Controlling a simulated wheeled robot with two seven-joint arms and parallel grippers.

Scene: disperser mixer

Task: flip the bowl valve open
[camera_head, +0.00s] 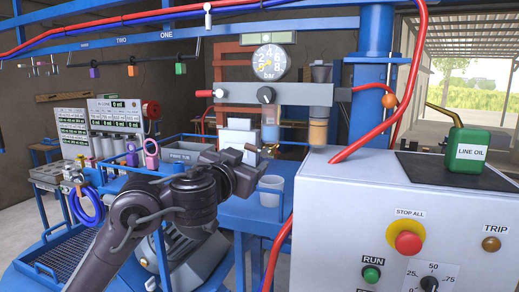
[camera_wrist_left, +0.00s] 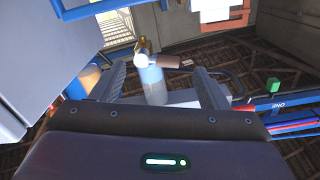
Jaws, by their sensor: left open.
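The blue-tinted bowl (camera_head: 270,131) hangs under the grey air unit in the head view. It also shows in the wrist view (camera_wrist_left: 153,88), where the picture looks upside down. The bowl valve is a small brass fitting (camera_wrist_left: 143,47) at the bowl's end, with a pale tan lever (camera_wrist_left: 165,61) pointing sideways. My left gripper (camera_head: 259,156) is just below the bowl in the head view. In the wrist view its fingers (camera_wrist_left: 158,68) are spread, with the bowl and lever seen between them and no contact visible. My right gripper is not in view.
A pressure gauge (camera_head: 269,62) sits above the unit, and an amber bowl (camera_head: 318,132) hangs to the right. A translucent cup (camera_head: 271,190) stands below on the blue bench. The grey control cabinet (camera_head: 350,210) and red hose (camera_head: 383,100) crowd the right side.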

